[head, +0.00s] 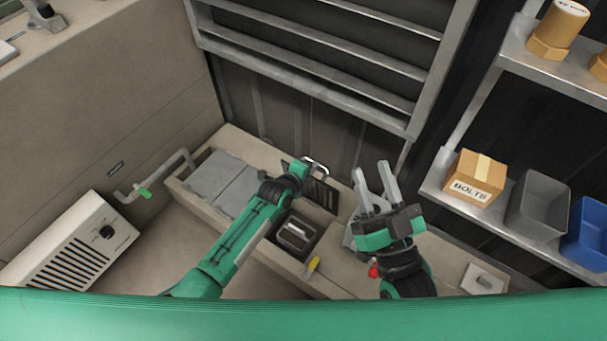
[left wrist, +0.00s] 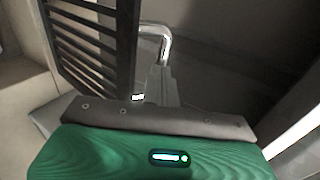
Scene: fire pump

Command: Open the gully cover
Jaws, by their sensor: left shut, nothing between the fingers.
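A dark slatted grate (head: 322,194), which looks like the gully cover, shows on the bench behind my left gripper (head: 302,168). In the left wrist view its slats (left wrist: 85,50) stand at the left. A bent chrome handle (left wrist: 163,38) shows just beyond the fingertips of my left gripper (left wrist: 160,75); it also shows in the head view (head: 318,164). My left gripper is shut and empty; I cannot tell whether it touches the handle. A dark square recess (head: 279,237) with a grey metal piece inside lies in front of the grate. My right gripper (head: 374,180) is open and empty, right of the grate.
Grey flat panels (head: 220,180) lie at the bench's left. A yellow-handled tool (head: 312,267) lies near the front edge. A louvred panel (head: 320,55) hangs behind. Shelves at right hold a bolts box (head: 474,179), a grey bin (head: 538,207) and a blue bin (head: 588,235).

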